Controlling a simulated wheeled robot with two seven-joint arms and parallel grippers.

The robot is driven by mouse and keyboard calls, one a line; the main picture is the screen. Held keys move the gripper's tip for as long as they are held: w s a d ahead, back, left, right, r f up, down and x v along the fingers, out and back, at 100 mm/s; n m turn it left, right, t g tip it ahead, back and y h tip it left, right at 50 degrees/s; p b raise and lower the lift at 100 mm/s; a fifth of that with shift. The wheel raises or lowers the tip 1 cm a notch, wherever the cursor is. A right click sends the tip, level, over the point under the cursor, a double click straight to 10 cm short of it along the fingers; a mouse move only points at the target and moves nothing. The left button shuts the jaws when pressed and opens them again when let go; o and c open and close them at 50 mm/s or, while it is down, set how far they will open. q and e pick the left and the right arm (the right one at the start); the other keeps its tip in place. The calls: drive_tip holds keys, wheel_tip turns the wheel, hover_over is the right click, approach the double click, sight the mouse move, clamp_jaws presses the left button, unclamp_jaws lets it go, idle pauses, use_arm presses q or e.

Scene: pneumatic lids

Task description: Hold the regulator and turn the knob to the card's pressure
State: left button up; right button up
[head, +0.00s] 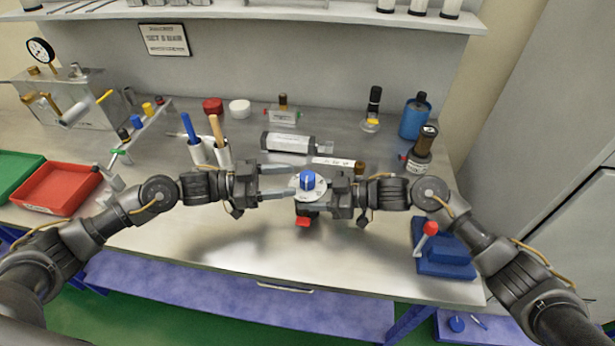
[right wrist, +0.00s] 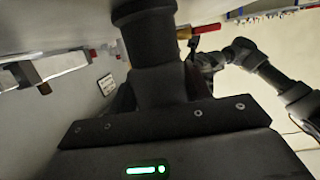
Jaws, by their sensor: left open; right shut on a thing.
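The regulator (head: 312,196) has a blue knob (head: 307,179) on a pale round dial and a red part at its lower front. It is held above the bench, in front of its middle. My right gripper (head: 327,191) is shut on the regulator from the right. My left gripper (head: 287,182) is open, its two fingers pointing right, beside the knob's left side; whether they touch the dial I cannot tell. The card (head: 164,40) hangs on the back wall; its blurred middle line seems to read "SET 5 BAR". The knob's exact setting is too small to read.
A grey cylinder (head: 287,142) lies behind the regulator. A red tray (head: 60,189) is at left, white cups with tools (head: 203,152) behind my left arm. A blue block with a red-topped lever (head: 445,258) stands front right.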

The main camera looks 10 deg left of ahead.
sight(308, 175)
use_arm(q)
drive_tip(key=x, duration=0.6)
drive_tip(key=c, duration=1)
